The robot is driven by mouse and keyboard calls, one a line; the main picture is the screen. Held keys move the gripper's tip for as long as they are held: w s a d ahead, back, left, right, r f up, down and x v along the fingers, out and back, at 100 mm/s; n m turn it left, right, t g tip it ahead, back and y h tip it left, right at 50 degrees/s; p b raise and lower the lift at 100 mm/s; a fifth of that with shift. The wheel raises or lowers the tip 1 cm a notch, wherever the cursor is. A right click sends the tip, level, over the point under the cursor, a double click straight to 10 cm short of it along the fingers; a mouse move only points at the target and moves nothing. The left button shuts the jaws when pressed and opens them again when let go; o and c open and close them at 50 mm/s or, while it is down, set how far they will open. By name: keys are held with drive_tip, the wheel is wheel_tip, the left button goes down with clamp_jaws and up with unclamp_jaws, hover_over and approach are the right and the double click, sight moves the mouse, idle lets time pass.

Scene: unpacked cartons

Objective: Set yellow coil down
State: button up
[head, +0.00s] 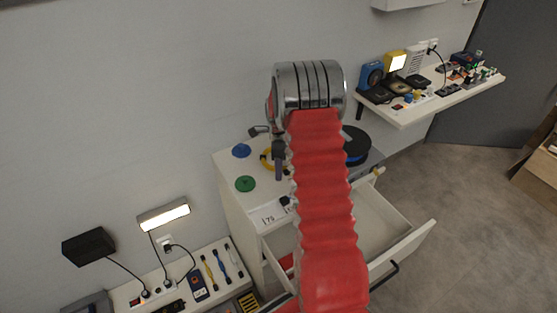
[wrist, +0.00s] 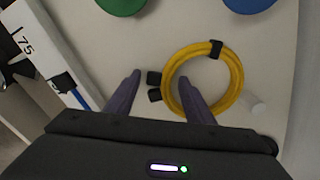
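The yellow coil (wrist: 233,75) lies on the white cabinet top (wrist: 65,12) in the wrist view, a ring with a black tie at its top and black plug ends on its left. My gripper (wrist: 160,76) is open, its two dark purple fingers well apart. The right fingertip overlaps the inside of the ring; the left one is outside it, left of the plugs. The coil's left side runs between them, with gaps to both. In the head view the coil (head: 266,158) is partly hidden by my gripper (head: 279,170). I cannot tell the fingers' height above the top.
Green (head: 245,184) and blue (head: 241,150) round pieces lie left of the coil on the cabinet. A black spool (head: 356,146) stands right, behind my arm. A small white cylinder (wrist: 259,103) is beside the coil. An open drawer (head: 384,225) juts out below.

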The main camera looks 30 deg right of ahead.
drive_tip(key=c, duration=1.1)
drive_tip(key=shift+c, duration=0.2)
wheel_tip(320, 180, up, 10)
idle(0.5)
